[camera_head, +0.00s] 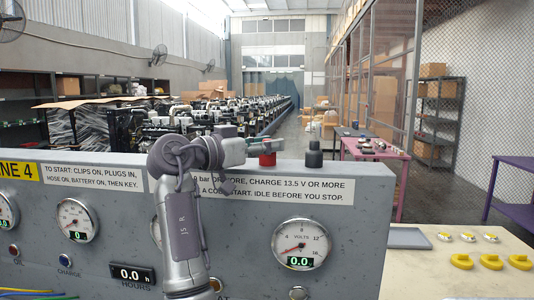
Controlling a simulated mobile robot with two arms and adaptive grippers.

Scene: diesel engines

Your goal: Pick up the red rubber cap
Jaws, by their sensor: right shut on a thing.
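The red rubber cap (267,160) is at the top edge of the grey instrument panel, with a darker part above it. My right gripper (257,147) reaches in from the left along the panel's top and is shut on the red cap. I cannot tell whether the cap still touches the panel. A black cap (315,155) stands upright on the panel's top edge, to the right of the red one and apart from it. My left gripper is not in view.
At right, a cream table (420,275) holds a grey tray (408,238) and several yellow clips (490,261). Engines (180,120) stand in rows behind.

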